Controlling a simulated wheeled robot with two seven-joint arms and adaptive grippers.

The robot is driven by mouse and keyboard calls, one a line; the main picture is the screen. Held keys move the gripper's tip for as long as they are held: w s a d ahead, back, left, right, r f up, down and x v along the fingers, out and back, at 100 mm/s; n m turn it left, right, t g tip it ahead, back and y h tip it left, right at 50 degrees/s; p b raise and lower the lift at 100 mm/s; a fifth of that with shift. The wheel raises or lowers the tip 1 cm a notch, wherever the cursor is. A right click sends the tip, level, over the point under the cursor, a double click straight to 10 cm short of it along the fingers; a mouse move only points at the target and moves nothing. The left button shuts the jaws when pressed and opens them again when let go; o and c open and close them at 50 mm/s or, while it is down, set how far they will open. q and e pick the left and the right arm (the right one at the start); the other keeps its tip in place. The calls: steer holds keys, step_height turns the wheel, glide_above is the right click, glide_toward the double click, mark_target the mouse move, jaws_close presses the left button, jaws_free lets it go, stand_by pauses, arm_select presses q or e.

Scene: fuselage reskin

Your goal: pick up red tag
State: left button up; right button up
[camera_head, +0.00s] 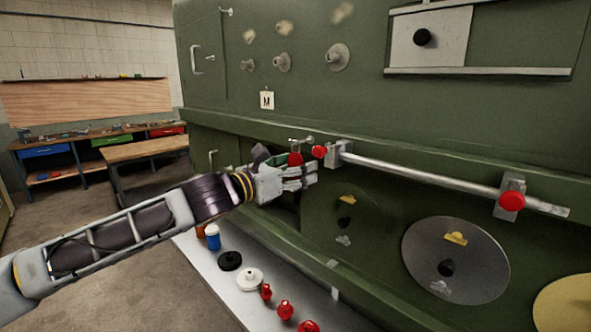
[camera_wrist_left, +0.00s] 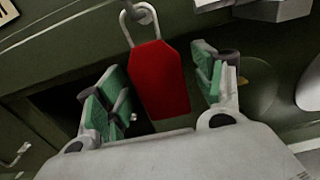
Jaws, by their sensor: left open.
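The red tag (camera_wrist_left: 160,80) hangs by a pale loop from a small peg on the green panel in the left wrist view. In the head view only a small red part of the tag (camera_head: 295,159) shows above my left gripper (camera_head: 305,175). My left gripper is open in the left wrist view (camera_wrist_left: 158,88), its green-padded fingers on either side of the tag. Gaps show between the tag and both pads. The tag's lower end is close to the gripper's palm edge. My right gripper is in neither view.
A metal rod (camera_head: 420,176) with red knobs (camera_head: 512,201) runs along the panel just right of the gripper. A pale ledge (camera_head: 215,270) below holds a blue-and-white bottle (camera_head: 213,237), black and white discs and several red parts. Workbenches stand at the far left.

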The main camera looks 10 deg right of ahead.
arm_select(q)
steer(key=c, duration=0.9)
steer(key=shift+r, duration=0.15)
steer(key=shift+a+r, duration=0.1)
steer(key=shift+r, duration=0.55)
steer(key=v, duration=1.7)
steer(key=shift+s+a, duration=0.25)
steer(key=shift+a, duration=0.05)
